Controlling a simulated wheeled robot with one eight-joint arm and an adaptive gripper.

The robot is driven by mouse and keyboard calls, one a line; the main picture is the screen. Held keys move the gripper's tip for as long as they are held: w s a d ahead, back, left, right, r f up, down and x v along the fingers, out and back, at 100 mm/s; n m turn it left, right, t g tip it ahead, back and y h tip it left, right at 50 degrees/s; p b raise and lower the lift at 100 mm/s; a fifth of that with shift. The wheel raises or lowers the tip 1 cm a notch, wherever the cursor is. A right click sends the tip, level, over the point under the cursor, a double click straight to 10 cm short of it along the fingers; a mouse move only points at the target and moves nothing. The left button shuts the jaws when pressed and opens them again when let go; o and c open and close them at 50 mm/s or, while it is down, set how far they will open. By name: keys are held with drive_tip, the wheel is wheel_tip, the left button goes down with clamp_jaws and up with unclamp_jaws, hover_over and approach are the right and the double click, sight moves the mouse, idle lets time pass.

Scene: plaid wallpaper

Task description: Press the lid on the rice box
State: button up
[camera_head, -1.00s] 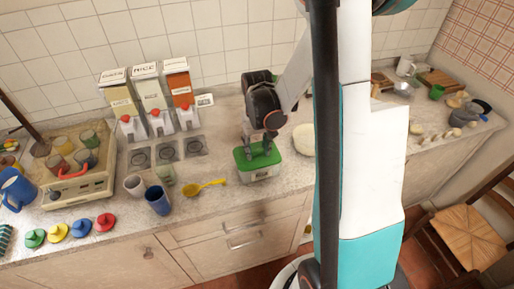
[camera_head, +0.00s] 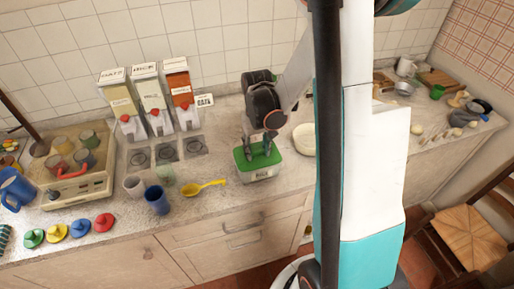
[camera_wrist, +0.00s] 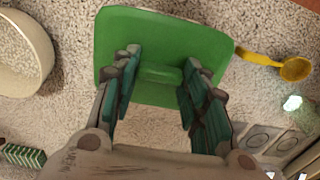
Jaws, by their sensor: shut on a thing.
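The green lid (camera_head: 244,163) sits on the pale rice box (camera_head: 259,175) on the counter. Its far and near edges look roughly level in the head view, but I cannot tell whether it is fully seated. My gripper (camera_head: 259,150) points down over the lid, with a finger on each side of its raised handle. In the wrist view the green lid (camera_wrist: 215,45) fills the upper middle, and its handle (camera_wrist: 160,74) lies between the fingers of my gripper (camera_wrist: 160,62). The lid hides most of the box from the wrist camera.
A yellow scoop (camera_head: 202,188) and a blue cup (camera_head: 156,200) stand left of the box. A cream bowl (camera_head: 303,140) is close on its right. Three dispensers (camera_head: 146,95) stand at the back left. Several coloured lids (camera_head: 80,229) lie at the front left.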

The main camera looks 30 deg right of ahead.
drive_tip(key=o, duration=1.6)
drive_tip(key=shift+c, duration=0.2)
drive_tip(key=shift+r, duration=0.15)
drive_tip(key=shift+r+p, duration=2.25)
drive_tip(key=shift+r, duration=1.15)
clamp_jaws()
